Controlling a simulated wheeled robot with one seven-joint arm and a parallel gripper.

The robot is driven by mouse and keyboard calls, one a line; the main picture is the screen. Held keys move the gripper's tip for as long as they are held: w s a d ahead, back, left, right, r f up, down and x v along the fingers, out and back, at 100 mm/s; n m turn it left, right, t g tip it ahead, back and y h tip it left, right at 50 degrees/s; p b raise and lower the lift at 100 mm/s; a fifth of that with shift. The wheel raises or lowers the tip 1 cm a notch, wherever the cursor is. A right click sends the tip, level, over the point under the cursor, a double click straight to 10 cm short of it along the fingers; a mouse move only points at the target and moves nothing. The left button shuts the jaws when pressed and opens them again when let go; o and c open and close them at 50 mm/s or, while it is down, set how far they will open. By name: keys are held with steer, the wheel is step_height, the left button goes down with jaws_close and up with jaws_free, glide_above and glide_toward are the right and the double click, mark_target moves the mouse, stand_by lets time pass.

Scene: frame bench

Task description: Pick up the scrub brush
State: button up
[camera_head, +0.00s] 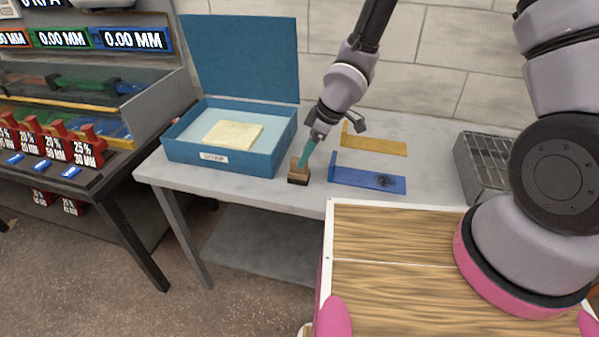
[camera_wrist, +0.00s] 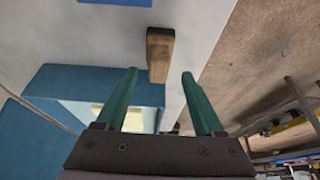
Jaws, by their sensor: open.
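The scrub brush (camera_head: 299,172), a small wooden block with a dark underside, stands on the grey bench near its front edge, just right of the blue box. My gripper (camera_head: 305,153) is over it, with green fingers pointing down; in the head view the fingers overlap the brush's top. In the wrist view the brush (camera_wrist: 160,52) lies in line with the gap between the open fingers (camera_wrist: 160,75), mostly beyond their tips. I cannot tell whether a finger touches it. No grip on it shows.
The open blue box (camera_head: 180,152) with a pale yellow block (camera_head: 233,133) stands close on the left. A blue bracket (camera_head: 360,178) and a yellow bracket (camera_head: 375,143) lie to the right. A wire basket (camera_head: 485,165) stands farther right. The bench's front edge is close.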

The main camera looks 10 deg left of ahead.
steer(key=x, duration=0.5)
steer(key=shift+w+r, duration=0.1)
steer(key=shift+w, duration=0.05)
jaws_close()
steer(key=shift+r, duration=0.1)
step_height(320, 180, up, 10)
steer(key=shift+f, duration=0.1)
stand_by(0.4)
